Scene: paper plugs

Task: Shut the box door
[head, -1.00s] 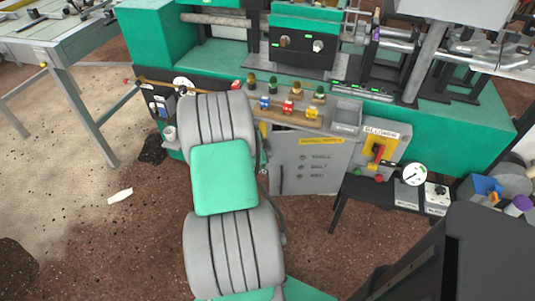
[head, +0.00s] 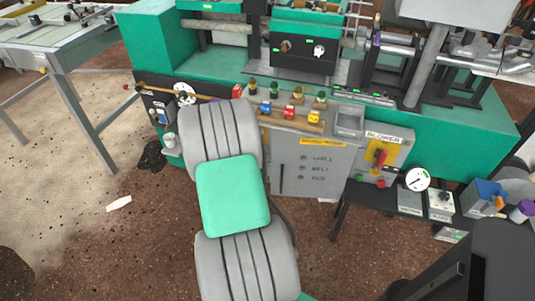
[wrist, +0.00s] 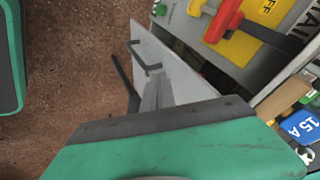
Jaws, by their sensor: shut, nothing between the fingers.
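The box door is a grey panel (head: 310,168) with printed labels and a dark upright handle, below the workbench top in the head view. In the wrist view the door (wrist: 172,62) shows at a steep angle with its bar handle, and a dark gap lies along its right side, so it looks ajar. My gripper (wrist: 158,93) is shut and empty, its grey fingers in front of the lower part of the door. Whether they touch it I cannot tell. My arm hides the gripper in the head view.
A blower panel (head: 383,160) with a red switch on a yellow plate stands right of the door. Coloured plugs (head: 290,113) sit on a wooden strip above it. A low black stand with a gauge (head: 417,179) is further right. Brown floor lies open in front.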

